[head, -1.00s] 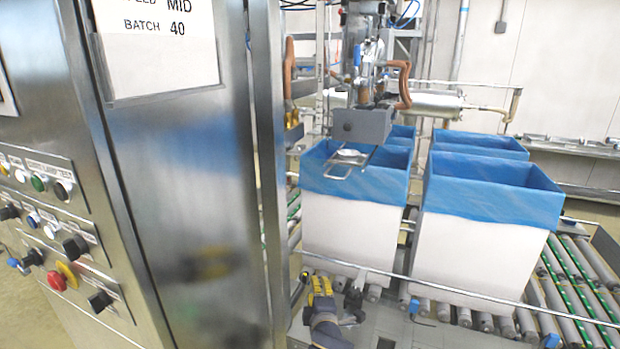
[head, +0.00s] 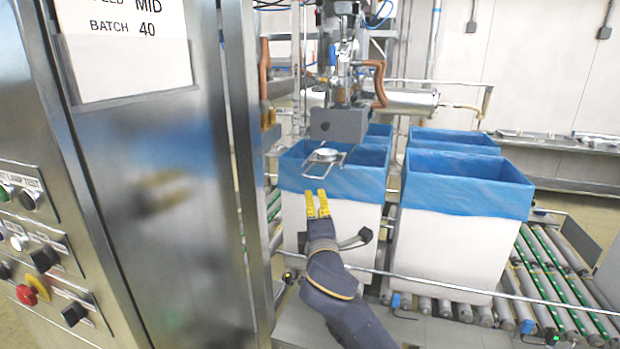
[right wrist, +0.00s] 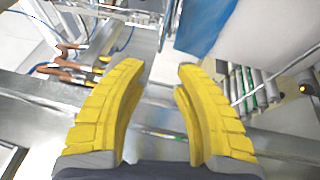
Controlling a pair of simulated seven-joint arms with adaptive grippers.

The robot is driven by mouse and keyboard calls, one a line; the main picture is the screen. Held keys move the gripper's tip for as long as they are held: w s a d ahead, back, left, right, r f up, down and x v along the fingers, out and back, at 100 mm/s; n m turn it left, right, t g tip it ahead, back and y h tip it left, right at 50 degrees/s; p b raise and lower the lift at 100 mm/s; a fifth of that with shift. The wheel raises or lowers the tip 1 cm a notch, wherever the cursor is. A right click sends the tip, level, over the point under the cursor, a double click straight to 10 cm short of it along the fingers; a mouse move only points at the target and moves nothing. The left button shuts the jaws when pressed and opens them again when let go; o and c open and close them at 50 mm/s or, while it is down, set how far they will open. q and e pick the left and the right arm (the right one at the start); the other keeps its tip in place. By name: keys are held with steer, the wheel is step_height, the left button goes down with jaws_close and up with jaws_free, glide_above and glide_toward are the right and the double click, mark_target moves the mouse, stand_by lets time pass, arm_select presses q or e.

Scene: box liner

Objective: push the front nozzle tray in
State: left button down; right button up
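The front nozzle tray (head: 324,157) is a small metal tray with a wire handle. It sticks out under the grey nozzle block (head: 338,124), over the front edge of the left blue-lined box. My right gripper (head: 316,192) has yellow fingers and points up, below the tray's handle in the head view and apart from it in the picture. In the right wrist view its fingers (right wrist: 155,75) are spread with nothing between them. I cannot clearly pick out the tray in that view. My left gripper is not in view.
White boxes with blue liners (head: 460,190) stand on a roller conveyor (head: 560,270). A thin metal rail (head: 450,284) runs in front of them. A steel cabinet (head: 150,200) with a button panel (head: 35,240) stands close on the left.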

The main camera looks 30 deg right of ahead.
mark_target(311, 177)
steer(key=x, duration=1.2)
steer(key=shift+w+d, duration=0.15)
steer(key=shift+w, duration=0.2)
steer(key=shift+c, duration=0.2)
jaws_close()
